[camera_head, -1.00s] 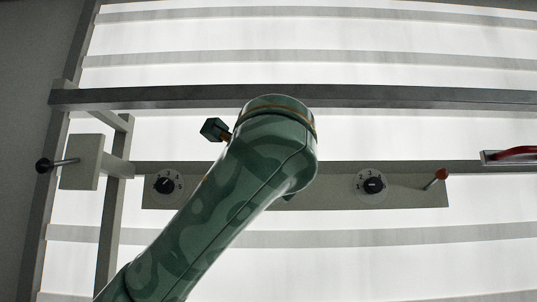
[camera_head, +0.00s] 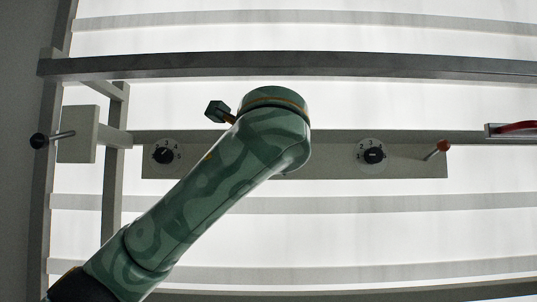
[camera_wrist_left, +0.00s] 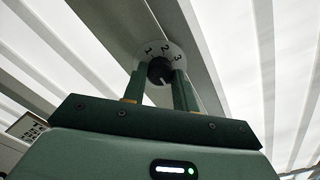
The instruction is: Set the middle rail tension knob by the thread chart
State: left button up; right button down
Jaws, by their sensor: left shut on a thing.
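In the left wrist view, the black middle knob (camera_wrist_left: 160,66) sits on a pale round dial (camera_wrist_left: 163,45) with the numbers 1, 2 and 3 showing. My left gripper (camera_wrist_left: 157,78) has one green finger on each side of it and is shut on it. A pale mark shows on the knob's lower part; the exact setting is hard to read. In the head view my left forearm and wrist hide this knob and the fingers. A card (camera_wrist_left: 27,127) with dark lettering shows at the left edge of the wrist view, too cut off to read. My right gripper is not in view.
On the same grey rail (camera_head: 330,166) are a left dial knob (camera_head: 164,153), a right dial knob (camera_head: 372,155) and a red-tipped lever (camera_head: 438,149). A black-ended lever (camera_head: 40,141) and a red handle (camera_head: 515,127) stand at the sides. A dark bar (camera_head: 400,65) crosses above.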

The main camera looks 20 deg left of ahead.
pick_arm(q)
jog(key=n+b, duration=0.6)
jog(key=n, duration=0.2)
jog(key=n+b, duration=0.6)
jog(key=n, duration=0.3)
jog(key=shift+w+d+f, duration=0.1)
jog(key=shift+f, duration=0.1)
jog(key=n, duration=0.5)
jog(key=shift+n+h, duration=0.3)
jog(key=shift+n, duration=1.7)
jog(key=o, duration=1)
jog(key=shift+r, duration=0.1)
jog(key=shift+c, duration=0.2)
